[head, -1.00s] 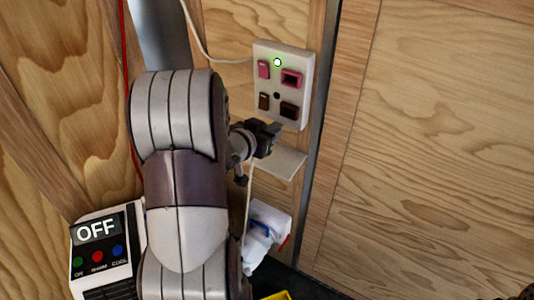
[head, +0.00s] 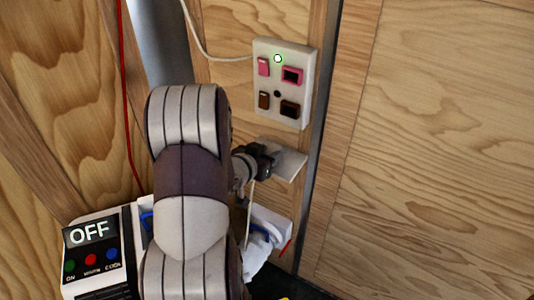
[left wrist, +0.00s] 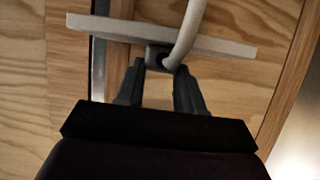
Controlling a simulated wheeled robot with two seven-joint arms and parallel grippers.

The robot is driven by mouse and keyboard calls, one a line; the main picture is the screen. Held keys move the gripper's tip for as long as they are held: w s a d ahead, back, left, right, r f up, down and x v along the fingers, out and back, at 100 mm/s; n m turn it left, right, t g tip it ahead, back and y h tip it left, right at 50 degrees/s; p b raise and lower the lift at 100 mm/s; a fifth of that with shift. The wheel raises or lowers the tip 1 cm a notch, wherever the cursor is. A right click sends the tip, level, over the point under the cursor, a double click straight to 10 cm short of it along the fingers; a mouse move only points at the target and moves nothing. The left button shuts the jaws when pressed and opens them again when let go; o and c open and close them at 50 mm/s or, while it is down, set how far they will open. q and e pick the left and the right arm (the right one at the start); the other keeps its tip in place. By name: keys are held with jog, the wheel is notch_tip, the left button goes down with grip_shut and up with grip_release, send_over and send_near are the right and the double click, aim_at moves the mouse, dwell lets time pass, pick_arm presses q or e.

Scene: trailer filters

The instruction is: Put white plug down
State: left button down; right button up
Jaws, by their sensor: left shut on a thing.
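My left gripper (head: 268,160) is at the small white shelf (head: 290,165) on the wooden wall, at the shelf's left edge. It is shut on the plug, whose white cable (head: 249,205) hangs down below the gripper. In the left wrist view the fingers (left wrist: 161,75) close around the plug (left wrist: 158,57), which looks dark in shadow, with its thick pale cable (left wrist: 188,35) curving up. The shelf (left wrist: 220,44) crosses behind the plug there. I cannot tell whether the plug touches the shelf. My right gripper is not in view.
A white socket panel (head: 302,62) with a lit green light, two pink parts and two brown parts is above the shelf. A box with an OFF display (head: 90,232) stands at lower left. A white object (head: 262,245) sits below the shelf. A wooden panel fills the right.

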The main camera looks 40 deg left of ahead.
pick_arm(q)
jog(key=c, duration=0.7)
grip_release()
jog(key=shift+s+r+p, duration=0.35)
jog(key=shift+r+p, duration=0.25)
jog(key=shift+r, duration=0.15)
jog(key=p+v, duration=0.3)
jog(key=v, duration=0.8)
jog(key=w+d+f+g, duration=0.3)
jog(key=d+f+g, duration=0.1)
jog(key=d+g, duration=0.25)
jog(key=s+d+m+g+h, duration=0.1)
jog(key=s+d+g, duration=0.4)
jog(key=d, duration=0.7)
jog(key=shift+s+f+h, duration=0.3)
jog(key=shift+s+f, duration=0.2)
jog(key=shift+s, duration=0.2)
